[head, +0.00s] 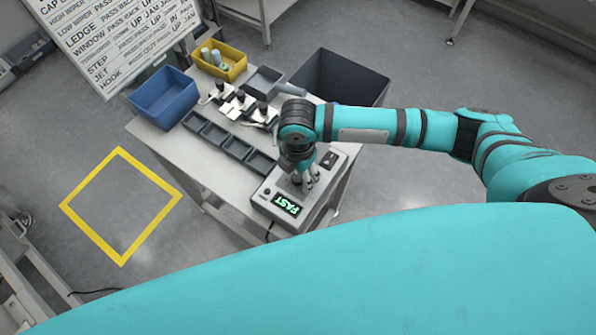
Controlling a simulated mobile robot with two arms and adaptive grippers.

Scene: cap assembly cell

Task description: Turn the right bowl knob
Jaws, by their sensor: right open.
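A grey control box (262,193) sits at the right front corner of the work table. Its display (286,204) reads "FAST" in green letters. My right gripper (303,184) points down over the middle of the box, with its fingers low at the top face. It is open. The bowl knob cannot be made out; the gripper and wrist cover that part of the box. A dark switch (329,160) shows on the box to the right of the gripper. My left gripper is not in view.
On the table (180,150) stand a blue bin (163,100), a yellow bin (219,66) with light-blue parts, a row of black trays (222,137) and several small fixtures (238,103). A dark grey bin (340,80) is behind. A yellow square (121,206) marks clear floor at left.

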